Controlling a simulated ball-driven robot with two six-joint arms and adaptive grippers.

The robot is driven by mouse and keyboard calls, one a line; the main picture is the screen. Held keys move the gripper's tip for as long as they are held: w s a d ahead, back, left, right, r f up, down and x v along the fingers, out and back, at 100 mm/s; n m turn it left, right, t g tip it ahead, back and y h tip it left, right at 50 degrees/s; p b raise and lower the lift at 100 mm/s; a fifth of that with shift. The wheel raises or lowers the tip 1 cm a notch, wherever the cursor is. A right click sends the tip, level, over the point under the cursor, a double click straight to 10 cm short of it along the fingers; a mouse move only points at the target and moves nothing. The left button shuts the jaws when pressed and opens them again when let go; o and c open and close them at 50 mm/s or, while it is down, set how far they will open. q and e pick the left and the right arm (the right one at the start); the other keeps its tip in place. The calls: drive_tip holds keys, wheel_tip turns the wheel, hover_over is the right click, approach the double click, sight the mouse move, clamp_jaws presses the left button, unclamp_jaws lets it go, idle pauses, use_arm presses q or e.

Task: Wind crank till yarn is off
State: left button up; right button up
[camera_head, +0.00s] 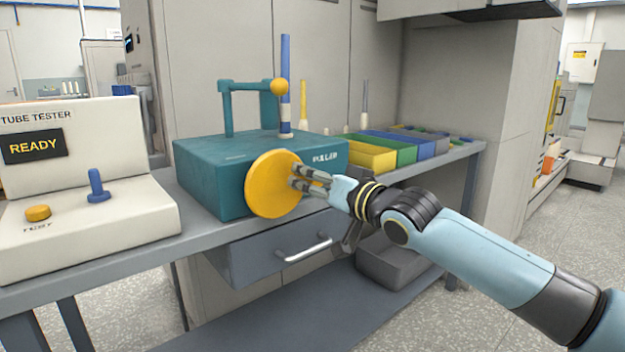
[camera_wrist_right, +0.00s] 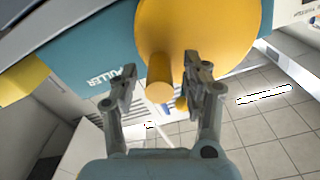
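The teal puller box (camera_head: 215,180) stands on the bench, with a large yellow crank disc (camera_head: 268,187) on its front. In the right wrist view the disc (camera_wrist_right: 205,25) fills the top, and a yellow crank handle (camera_wrist_right: 160,94) sticks out from it. My right gripper (camera_head: 303,179) is at the disc's right side. In the wrist view its two fingers (camera_wrist_right: 160,77) are spread with the handle between them, gaps showing on both sides. A tall blue tube (camera_head: 286,60) with a pale lower part stands upright at the puller. Yarn cannot be made out clearly. My left gripper is not in view.
A cream tube tester (camera_head: 90,215) with a READY screen stands at left. Yellow (camera_head: 370,159), green and blue bins line the bench to the right. A grey drawer with a handle (camera_head: 308,249) is below the puller. A teal frame (camera_head: 228,110) rises from the puller's top.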

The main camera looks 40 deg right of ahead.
drive_tip(key=s, duration=1.2)
drive_tip(key=shift+d, duration=0.45)
